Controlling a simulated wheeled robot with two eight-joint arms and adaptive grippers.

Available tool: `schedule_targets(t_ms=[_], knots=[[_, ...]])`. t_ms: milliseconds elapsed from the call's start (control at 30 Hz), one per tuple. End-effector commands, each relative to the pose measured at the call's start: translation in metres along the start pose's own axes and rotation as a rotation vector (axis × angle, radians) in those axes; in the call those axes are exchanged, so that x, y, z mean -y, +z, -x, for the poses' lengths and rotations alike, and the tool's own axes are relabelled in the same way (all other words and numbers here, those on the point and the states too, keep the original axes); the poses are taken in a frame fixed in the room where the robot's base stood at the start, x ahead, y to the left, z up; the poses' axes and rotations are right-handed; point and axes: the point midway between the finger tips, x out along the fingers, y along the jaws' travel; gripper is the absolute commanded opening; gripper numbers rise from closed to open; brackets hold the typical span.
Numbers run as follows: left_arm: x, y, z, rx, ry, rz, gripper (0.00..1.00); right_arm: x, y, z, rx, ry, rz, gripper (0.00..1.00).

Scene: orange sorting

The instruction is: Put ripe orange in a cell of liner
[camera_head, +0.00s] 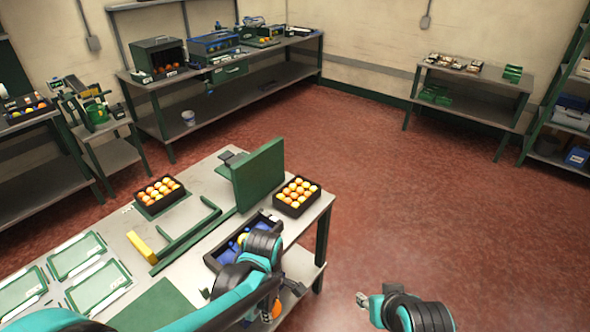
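Orange fruits fill a black tray (137,203) on the left of the worktable and another black tray (290,211) at its right end. A dark crate with a blue liner (226,250) stands at the table's right front, partly hidden by my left arm. My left gripper (268,308) points down at the table's front right, past the crate. An orange (277,309) shows at its fingers, which appear shut on it; the arm hides part of this. My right gripper (362,300) is apart from the table over the floor; its finger opening is too small to tell.
A green upright panel (258,175) stands between the trays. A green rail and a yellow block (140,247) lie mid-table. Green-framed panels (77,256) lie at the left. The red floor to the right is clear.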

Motion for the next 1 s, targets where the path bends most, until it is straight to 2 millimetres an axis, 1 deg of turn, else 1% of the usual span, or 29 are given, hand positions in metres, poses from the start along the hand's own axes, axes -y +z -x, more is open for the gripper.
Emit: schedule_targets(t_ms=[167,267,500,700,833,1000], knots=[[-0.010,-0.017,-0.013,0.000,0.000,-0.194,0.16,0.000,0.004,-0.006,0.000,0.000,0.000,0.40],[-0.018,-0.032,-0.022,0.000,0.000,-0.356,0.16,0.000,0.008,-0.011,0.000,0.000,0.000,0.40],[-0.036,-0.076,-0.049,0.000,0.000,-0.834,0.16,0.000,0.016,-0.022,0.000,0.000,0.000,0.40],[-0.044,-0.108,-0.067,0.000,0.000,-1.169,0.16,0.000,0.021,-0.029,0.000,0.000,0.000,0.40],[-0.047,-0.120,-0.074,0.000,0.000,-1.305,0.16,0.000,0.023,-0.032,0.000,0.000,0.000,0.40],[-0.048,-0.126,-0.077,0.000,0.000,-1.381,0.16,0.000,0.023,-0.033,0.000,0.000,0.000,0.40]])
